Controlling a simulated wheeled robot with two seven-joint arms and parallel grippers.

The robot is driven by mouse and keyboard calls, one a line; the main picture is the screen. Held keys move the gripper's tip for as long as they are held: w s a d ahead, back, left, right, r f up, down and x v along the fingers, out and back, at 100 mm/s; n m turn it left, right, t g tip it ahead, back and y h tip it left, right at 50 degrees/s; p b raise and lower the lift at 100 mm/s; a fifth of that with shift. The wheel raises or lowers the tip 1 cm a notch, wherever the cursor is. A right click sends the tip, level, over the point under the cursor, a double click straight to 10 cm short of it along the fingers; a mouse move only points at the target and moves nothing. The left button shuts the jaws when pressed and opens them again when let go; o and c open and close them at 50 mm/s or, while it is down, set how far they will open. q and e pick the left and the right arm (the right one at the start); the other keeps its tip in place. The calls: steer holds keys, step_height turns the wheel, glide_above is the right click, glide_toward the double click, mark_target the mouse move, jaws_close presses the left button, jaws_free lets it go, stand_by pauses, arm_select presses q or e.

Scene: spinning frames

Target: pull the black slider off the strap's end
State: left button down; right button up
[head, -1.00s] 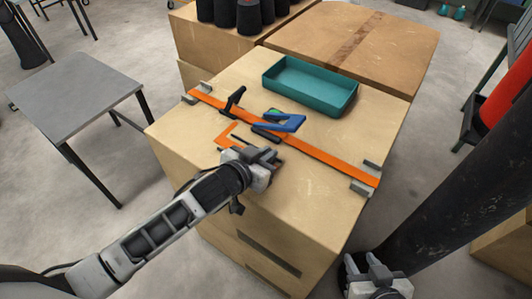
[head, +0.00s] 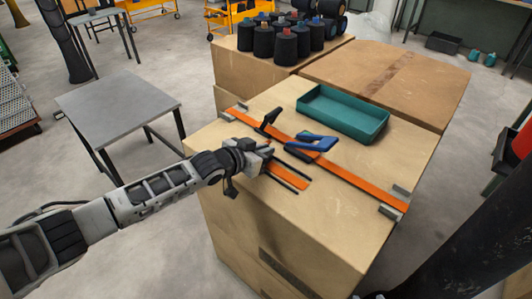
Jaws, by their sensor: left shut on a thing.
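The orange strap (head: 365,184) lies straight across the top of the cardboard box, from the far left edge to the near right edge. My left gripper (head: 264,157) is at the left end of these bars, low over the box top. Its jaws are shut on a small dark thing that I take for the black slider, mostly hidden by the jaws. Only a sliver at the bottom edge may belong to my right gripper (head: 376,296); its jaws cannot be made out.
A blue clamp (head: 316,143) and an upright black lever (head: 267,120) stand along the strap. Grey brackets (head: 393,213) sit at its ends. A teal tray (head: 342,115) stands behind. Dark spools (head: 285,47) and another box (head: 390,75) are farther back; a grey table (head: 118,103) is at the left.

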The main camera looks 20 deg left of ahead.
arm_select(q)
steer(key=shift+w+a, duration=0.1)
steer(key=shift+a, duration=0.2)
steer(key=c, duration=1.5)
jaws_free()
steer(key=shift+s+a+r, duration=0.1)
steer(key=shift+s+r, duration=0.05)
steer(key=shift+s, duration=0.25)
steer(key=v, duration=1.5)
steer(key=shift+r+p, duration=0.2)
steer(key=shift+p, duration=0.1)
